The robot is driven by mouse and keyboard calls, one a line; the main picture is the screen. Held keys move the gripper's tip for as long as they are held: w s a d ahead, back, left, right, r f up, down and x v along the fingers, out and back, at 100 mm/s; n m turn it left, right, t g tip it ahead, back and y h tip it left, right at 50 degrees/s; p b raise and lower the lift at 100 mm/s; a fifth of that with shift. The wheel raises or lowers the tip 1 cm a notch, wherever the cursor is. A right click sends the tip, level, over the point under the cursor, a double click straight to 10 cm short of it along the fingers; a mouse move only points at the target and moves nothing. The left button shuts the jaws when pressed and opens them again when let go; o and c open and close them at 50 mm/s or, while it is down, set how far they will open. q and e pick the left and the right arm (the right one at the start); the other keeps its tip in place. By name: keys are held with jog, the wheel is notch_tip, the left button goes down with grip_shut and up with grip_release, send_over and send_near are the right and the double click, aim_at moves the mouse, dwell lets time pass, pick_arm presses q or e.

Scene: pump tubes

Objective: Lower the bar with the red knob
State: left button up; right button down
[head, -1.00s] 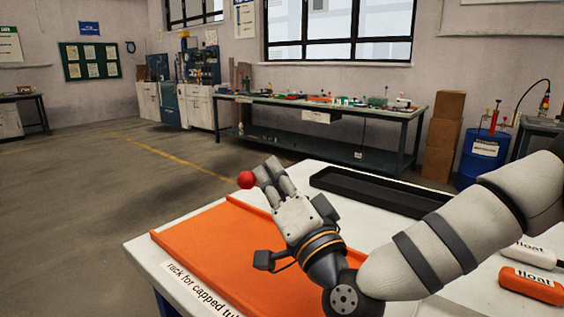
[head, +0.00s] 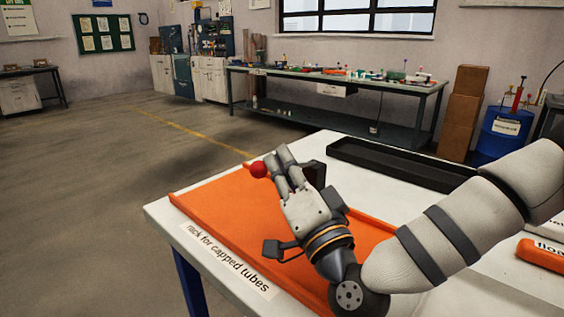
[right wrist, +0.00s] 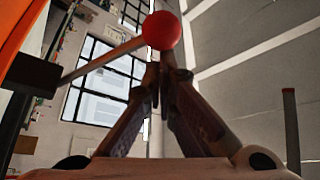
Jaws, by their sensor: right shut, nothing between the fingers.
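The red knob (head: 258,170) is a round ball beside the fingertips of my right gripper (head: 282,153), over the far edge of the orange rack. In the right wrist view the red knob (right wrist: 162,31) sits at the end of a thin bar (right wrist: 104,61), just beyond the fingertips. The bar slants down to a dark block at the left. My right gripper (right wrist: 158,75) is shut and empty, its fingertips close under the knob. I cannot tell whether they touch it. In the head view the hand hides most of the bar. My left gripper is not in view.
The orange rack (head: 215,218), labelled for capped tubes, lies on the white table (head: 165,212). A long black tray (head: 390,164) lies behind, to the right. An orange float block (head: 542,254) is at the right edge. Open floor lies left of the table.

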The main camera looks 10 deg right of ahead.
notch_tip(320, 180, up, 10)
dwell(0.5)
